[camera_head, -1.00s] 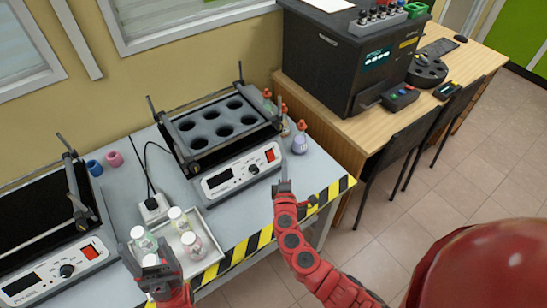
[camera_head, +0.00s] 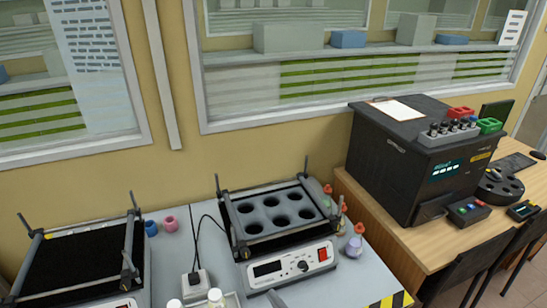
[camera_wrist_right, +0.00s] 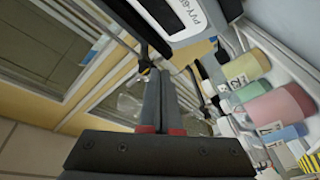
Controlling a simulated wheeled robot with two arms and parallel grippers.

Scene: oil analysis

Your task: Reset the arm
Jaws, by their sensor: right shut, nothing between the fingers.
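My right gripper (camera_wrist_right: 160,85) is shut and empty in the right wrist view, its two dark fingers pressed together. In the head view only a grey tip (camera_head: 276,298) of it shows at the bottom edge, in front of the shaker with round holes (camera_head: 275,214). My left gripper is out of view. No held object shows at the right fingers.
A black-topped shaker (camera_head: 75,262) stands at the left. White-capped bottles (camera_head: 216,297) show at the bottom edge. Orange-stoppered flasks (camera_head: 354,246) stand right of the holed shaker. A dark analyser (camera_head: 400,165) is on the wooden desk (camera_head: 450,248). Pink and blue pieces (camera_head: 170,223) lie between the shakers.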

